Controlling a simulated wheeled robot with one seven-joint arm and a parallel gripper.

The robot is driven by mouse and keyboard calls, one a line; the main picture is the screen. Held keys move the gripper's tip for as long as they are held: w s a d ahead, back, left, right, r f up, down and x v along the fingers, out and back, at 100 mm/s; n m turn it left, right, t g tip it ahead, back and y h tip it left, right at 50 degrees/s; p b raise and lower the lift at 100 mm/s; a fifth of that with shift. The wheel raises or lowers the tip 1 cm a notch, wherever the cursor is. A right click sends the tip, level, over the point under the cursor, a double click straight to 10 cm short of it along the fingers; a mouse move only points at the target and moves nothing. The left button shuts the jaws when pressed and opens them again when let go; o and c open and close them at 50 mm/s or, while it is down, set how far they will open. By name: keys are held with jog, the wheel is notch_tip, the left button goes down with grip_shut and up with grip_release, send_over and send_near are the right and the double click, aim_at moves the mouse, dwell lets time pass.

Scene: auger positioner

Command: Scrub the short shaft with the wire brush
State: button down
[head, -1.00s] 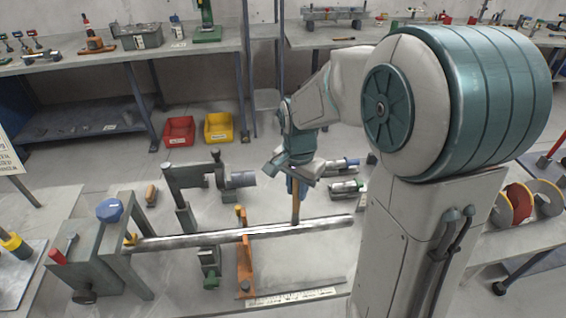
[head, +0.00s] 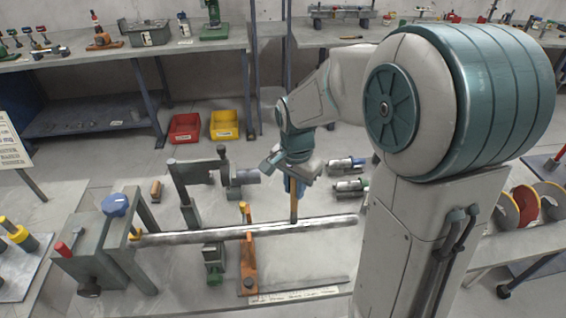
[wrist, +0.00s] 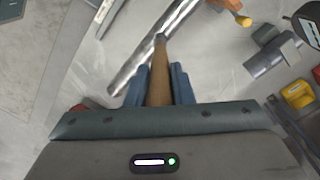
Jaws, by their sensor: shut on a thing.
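The shaft (head: 205,234) is a long shiny metal rod lying across the orange support (head: 248,262), its left end at the grey block with the blue knob (head: 115,204). My gripper (head: 293,187) is above the right part of the shaft, shut on a brown wooden handle, the wire brush (head: 294,208), which points down. The lower end of the brush is at the shaft in the head view; whether it touches is unclear. In the wrist view the blue fingers (wrist: 160,85) hold the brush (wrist: 159,70), its tip beside the shaft (wrist: 160,38). Bristles are not clearly visible.
A grey clamp frame (head: 195,180) stands behind the shaft. Grey cylinders (head: 347,175) lie to the right of my gripper. A ruler-like strip (head: 295,294) lies in front. Red (head: 185,128) and yellow (head: 224,125) bins are on the floor behind.

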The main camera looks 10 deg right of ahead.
notch_tip(320, 180, up, 8)
jog(key=a+p, duration=0.2)
jog(key=p, duration=0.3)
jog(key=shift+r, duration=0.15)
jog(key=shift+a, duration=0.1)
dwell(0.5)
